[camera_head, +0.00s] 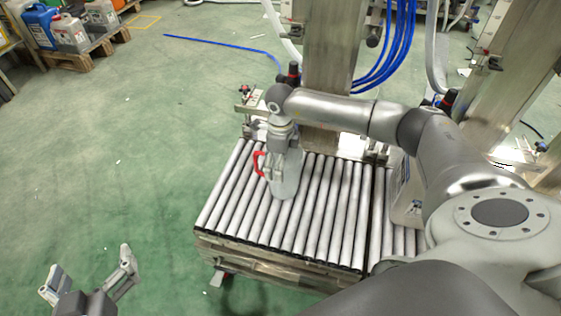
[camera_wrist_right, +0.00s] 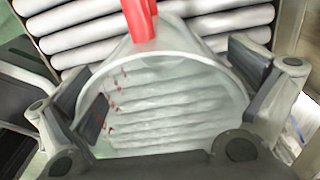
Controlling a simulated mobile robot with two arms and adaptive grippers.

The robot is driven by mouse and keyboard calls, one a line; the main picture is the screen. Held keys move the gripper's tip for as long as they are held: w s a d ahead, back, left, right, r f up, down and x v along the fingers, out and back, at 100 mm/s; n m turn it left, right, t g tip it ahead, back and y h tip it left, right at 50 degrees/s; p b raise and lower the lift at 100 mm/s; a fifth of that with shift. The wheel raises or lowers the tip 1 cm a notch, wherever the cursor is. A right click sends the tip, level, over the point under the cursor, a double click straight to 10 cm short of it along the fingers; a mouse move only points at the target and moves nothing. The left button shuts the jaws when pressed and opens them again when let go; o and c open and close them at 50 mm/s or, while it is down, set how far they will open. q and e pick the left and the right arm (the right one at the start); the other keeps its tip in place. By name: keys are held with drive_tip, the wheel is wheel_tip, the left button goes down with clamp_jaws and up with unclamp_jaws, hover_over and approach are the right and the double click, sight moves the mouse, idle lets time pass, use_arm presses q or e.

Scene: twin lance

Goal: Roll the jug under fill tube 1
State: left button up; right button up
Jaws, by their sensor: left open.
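A translucent jug (camera_head: 286,182) stands on the roller conveyor (camera_head: 232,213), with a red handle (camera_head: 259,163) on its left side. My right gripper (camera_head: 283,145) reaches down over the jug from above. In the right wrist view, the jug (camera_wrist_right: 175,95) is between the two fingers of my right gripper (camera_wrist_right: 172,90), one finger on each side. I cannot tell whether both pads press on it. My left gripper (camera_head: 90,265) is open and empty over the green floor, apart from the conveyor. I cannot tell which part is fill tube 1.
A second greyish container (camera_head: 407,203) stands on the rollers at the right, partly hidden by my right arm. A steel column (camera_head: 335,60) and blue hoses (camera_head: 396,45) rise behind the conveyor. Rollers in front of the jug are clear. Several jugs stand on a pallet (camera_head: 85,58) far left.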

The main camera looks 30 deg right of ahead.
drive_tip(key=c, duration=0.8)
drive_tip(key=o, duration=0.8)
drive_tip(key=shift+r, duration=0.1)
wheel_tip(320, 180, up, 12)
drive_tip(key=shift+f, duration=0.1)
